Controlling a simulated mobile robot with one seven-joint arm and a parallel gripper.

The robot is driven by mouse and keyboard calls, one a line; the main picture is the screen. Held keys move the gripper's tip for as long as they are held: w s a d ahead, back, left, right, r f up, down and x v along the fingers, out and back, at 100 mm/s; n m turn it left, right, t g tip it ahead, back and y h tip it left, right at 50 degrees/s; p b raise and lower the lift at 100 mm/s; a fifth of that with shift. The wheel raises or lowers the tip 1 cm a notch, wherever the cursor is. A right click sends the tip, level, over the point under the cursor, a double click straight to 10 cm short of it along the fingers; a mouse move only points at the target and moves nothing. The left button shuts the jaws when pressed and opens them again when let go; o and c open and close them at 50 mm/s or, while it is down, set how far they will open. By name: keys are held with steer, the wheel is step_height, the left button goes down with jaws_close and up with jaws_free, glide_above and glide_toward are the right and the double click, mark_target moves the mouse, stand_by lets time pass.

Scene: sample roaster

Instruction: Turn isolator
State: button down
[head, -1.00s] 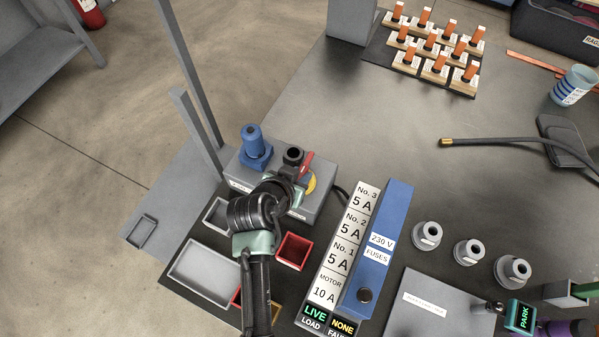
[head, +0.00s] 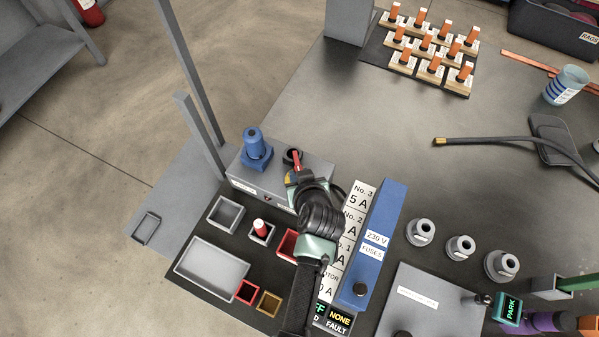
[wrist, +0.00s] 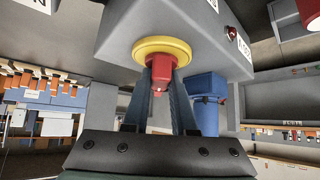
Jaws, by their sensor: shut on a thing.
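The isolator has a red handle (wrist: 160,72) on a round yellow disc (wrist: 148,50), on the face of a grey box. In the wrist view my gripper (wrist: 166,82) has one finger on each side of the handle and is shut on it. In the head view the red handle (head: 296,160) sticks up past my gripper (head: 298,180) on the grey box (head: 245,180). My wrist hides most of the disc there. A display (head: 338,322) by the fuse row reads NONE on its right half; its left half is partly covered, with "FF" showing.
A blue knob-like fitting (head: 254,146) stands on the box, left of the handle. Small trays lie in front, one with a red-topped piece (head: 260,228). The blue fuse unit (head: 383,235) stands close on the right.

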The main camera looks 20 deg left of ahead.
steer(key=n+g+y+b, duration=0.1)
steer(key=n+b, duration=0.1)
steer(key=n+g+y+b, duration=0.1)
steer(key=n+g+b, duration=0.1)
steer(key=n, duration=0.1)
steer(key=shift+w+d+f+n+y, duration=0.2)
steer(key=shift+n+y, duration=0.1)
steer(key=shift+y, duration=0.1)
steer(key=n+g+y+b, duration=0.1)
steer(key=n+g+b, duration=0.2)
steer(key=n+b, duration=0.1)
steer(key=shift+r+n+g, duration=0.1)
steer(key=shift+n+g, duration=0.2)
steer(key=shift+g, duration=0.1)
steer(key=c, duration=0.7)
jaws_free()
steer(key=shift+r, duration=0.1)
